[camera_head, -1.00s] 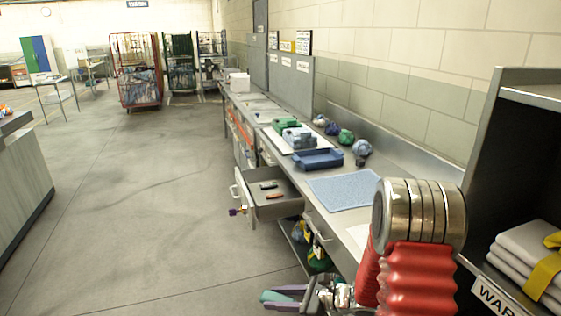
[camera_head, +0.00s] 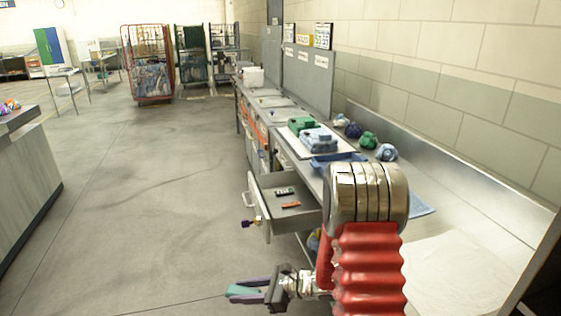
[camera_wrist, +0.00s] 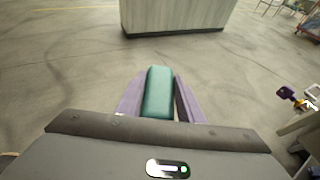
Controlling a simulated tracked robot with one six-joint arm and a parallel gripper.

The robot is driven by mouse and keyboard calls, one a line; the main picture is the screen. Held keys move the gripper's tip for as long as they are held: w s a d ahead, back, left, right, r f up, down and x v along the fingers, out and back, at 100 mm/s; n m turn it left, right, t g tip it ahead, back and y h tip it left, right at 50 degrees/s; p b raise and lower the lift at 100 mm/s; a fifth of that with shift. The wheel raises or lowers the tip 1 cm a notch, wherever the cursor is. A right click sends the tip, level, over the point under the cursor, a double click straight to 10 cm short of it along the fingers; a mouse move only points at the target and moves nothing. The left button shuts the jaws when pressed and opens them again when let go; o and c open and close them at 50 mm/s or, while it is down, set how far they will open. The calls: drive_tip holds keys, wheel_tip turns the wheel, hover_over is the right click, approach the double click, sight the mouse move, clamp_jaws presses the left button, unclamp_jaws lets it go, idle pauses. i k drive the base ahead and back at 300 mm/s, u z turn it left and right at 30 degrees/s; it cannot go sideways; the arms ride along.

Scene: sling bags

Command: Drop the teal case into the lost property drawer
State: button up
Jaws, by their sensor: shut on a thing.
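The teal case (camera_wrist: 158,92) is between the two purple fingers of my gripper (camera_wrist: 157,98) in the wrist view, and my gripper is shut on it. In the head view the teal case (camera_head: 240,290) shows at the tip of my gripper (camera_head: 250,289), low over the floor in front of the bench. The open drawer (camera_head: 286,220) stands out from the bench, beyond my gripper and slightly right in the picture. A dark item (camera_head: 285,191) and an orange item (camera_head: 291,205) lie in it. Keys with a purple tag hang at the drawer's front.
The bench (camera_head: 450,258) runs along the right wall, with a blue tray (camera_head: 335,160) and several wrapped bundles on it. A grey counter (camera_head: 22,180) stands at the left. The floor between is clear. Roll cages (camera_head: 148,65) stand at the back.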

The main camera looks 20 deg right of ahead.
sight(310, 205)
drive_tip(key=i, duration=1.05)
drive_tip(key=z, duration=0.4)
